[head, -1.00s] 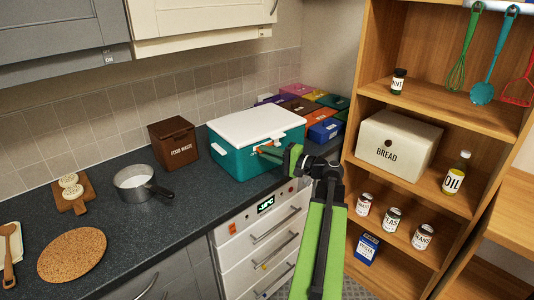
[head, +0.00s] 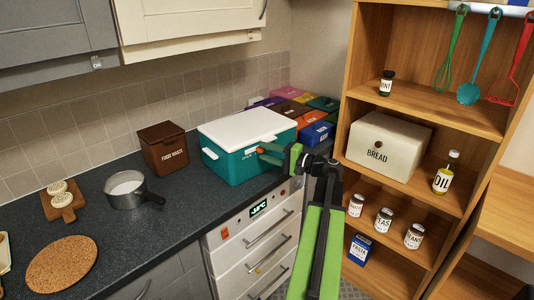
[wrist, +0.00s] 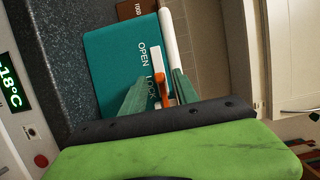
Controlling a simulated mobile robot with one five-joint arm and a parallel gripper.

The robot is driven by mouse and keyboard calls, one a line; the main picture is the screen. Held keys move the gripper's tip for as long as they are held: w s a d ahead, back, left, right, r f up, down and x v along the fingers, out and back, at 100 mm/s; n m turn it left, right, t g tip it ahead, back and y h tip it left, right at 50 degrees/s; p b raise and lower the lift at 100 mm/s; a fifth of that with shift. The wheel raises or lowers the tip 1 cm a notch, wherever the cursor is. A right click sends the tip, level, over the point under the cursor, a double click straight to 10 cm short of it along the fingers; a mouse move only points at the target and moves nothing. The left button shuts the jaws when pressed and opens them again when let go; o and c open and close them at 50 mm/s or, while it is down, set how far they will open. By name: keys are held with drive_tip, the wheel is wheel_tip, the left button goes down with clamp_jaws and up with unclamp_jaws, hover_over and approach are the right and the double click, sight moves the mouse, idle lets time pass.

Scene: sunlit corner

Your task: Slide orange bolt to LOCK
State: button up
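The teal box (head: 232,166) with a white lid (head: 248,130) stands on the counter. In the wrist view its teal face (wrist: 110,62) bears the words OPEN and LOCK. The orange bolt (wrist: 163,88) lies along a white strip (wrist: 155,62) there, beside the word LOCK and away from OPEN. My gripper (wrist: 162,78) has its two green fingers apart, one on each side of the bolt. I cannot tell whether either finger touches it. In the head view my gripper (head: 276,152) is at the box's front right side and covers part of it.
Coloured boxes (head: 318,131) stand behind the teal box. A brown food waste bin (head: 163,148) and a pan (head: 126,190) are to its left. White drawers (head: 255,250) with a lit display lie below. A wooden shelf unit (head: 415,98) with jars stands right.

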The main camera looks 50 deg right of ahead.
drive_tip(key=v, duration=1.7)
drive_tip(key=shift+s, duration=0.25)
drive_tip(key=shift+s, duration=0.1)
